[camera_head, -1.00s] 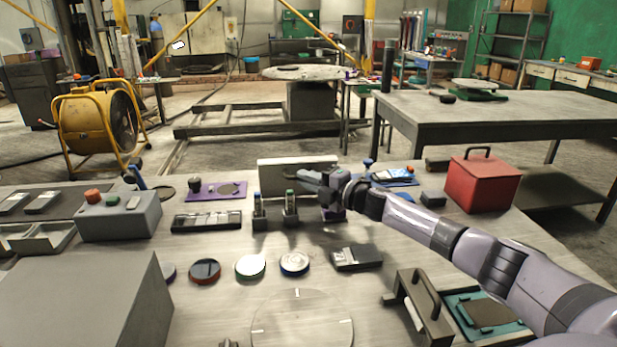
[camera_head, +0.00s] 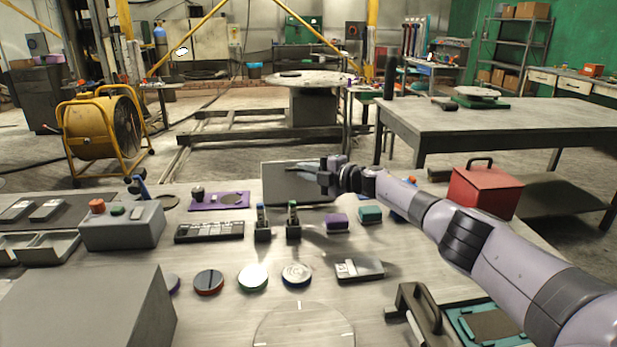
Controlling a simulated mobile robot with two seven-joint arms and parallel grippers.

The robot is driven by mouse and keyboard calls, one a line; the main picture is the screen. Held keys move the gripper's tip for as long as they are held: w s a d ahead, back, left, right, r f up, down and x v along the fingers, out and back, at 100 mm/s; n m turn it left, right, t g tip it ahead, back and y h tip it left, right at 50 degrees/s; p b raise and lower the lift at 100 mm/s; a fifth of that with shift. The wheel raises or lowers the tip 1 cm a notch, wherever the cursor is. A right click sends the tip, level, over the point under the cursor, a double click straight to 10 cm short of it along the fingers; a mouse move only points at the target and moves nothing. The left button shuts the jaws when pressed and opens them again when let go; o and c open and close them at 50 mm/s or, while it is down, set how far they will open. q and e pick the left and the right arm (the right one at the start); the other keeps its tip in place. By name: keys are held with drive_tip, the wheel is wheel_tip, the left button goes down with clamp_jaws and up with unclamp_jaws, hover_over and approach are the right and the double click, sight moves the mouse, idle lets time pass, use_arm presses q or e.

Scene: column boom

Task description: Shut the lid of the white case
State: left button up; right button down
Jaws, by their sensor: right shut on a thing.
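The white case shows as a pale, whitish-grey panel, its lid (camera_head: 285,187), standing raised at the far side of the bench, behind two small dark holders. The case's lower part is hidden or hard to make out. My right gripper (camera_head: 313,170) reaches in from the right at the panel's upper right part. Its jaws are shut on the lid, though the contact itself is small and partly covered by the fingers. My left gripper is out of view.
Two dark holders with upright sticks (camera_head: 263,226) stand just in front of the lid. A purple block (camera_head: 337,224) and a teal block (camera_head: 370,214) sit to their right. A red box (camera_head: 485,192) stands at the right. Round discs (camera_head: 252,277) lie nearer.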

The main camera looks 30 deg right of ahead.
drive_tip(key=shift+w+d+r, duration=0.15)
drive_tip(key=shift+r, duration=0.3)
drive_tip(key=c, duration=1.2)
unclamp_jaws()
drive_tip(key=shift+c, duration=0.2)
drive_tip(key=shift+o, duration=0.3)
drive_tip(key=shift+f, duration=0.1)
drive_tip(key=shift+s, duration=0.2)
drive_tip(key=p+v, duration=0.1)
drive_tip(key=v, duration=0.6)
drive_tip(key=shift+p, duration=0.4)
